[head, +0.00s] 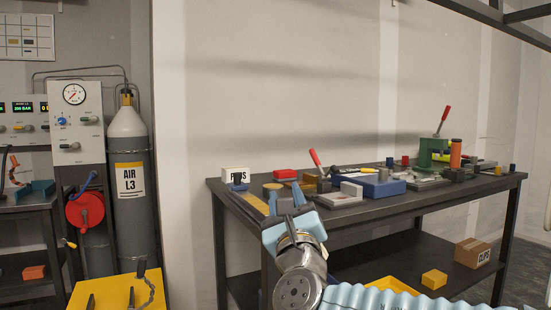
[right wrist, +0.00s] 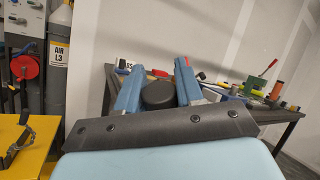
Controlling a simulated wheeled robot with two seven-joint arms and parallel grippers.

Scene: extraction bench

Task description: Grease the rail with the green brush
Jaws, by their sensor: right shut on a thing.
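My right gripper (head: 285,198) reaches over the left end of the dark bench (head: 345,215). In the right wrist view its two blue fingers (right wrist: 157,82) stand either side of a dark, round-topped thing (right wrist: 158,95). The gripper is shut on this thing; I cannot tell what it is, and no green shows on it. A long tan strip (head: 249,204) lies along the bench's left edge, beside the gripper; I cannot tell whether it is the rail. I cannot make out a green brush. My left gripper is not in view.
A white box (head: 235,174), a blue block (head: 382,187) and a green press (head: 432,153) with a red lever stand on the crowded bench. A yellow block (head: 434,279) and a cardboard box (head: 472,252) sit below. A gas cylinder (head: 130,220) stands left.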

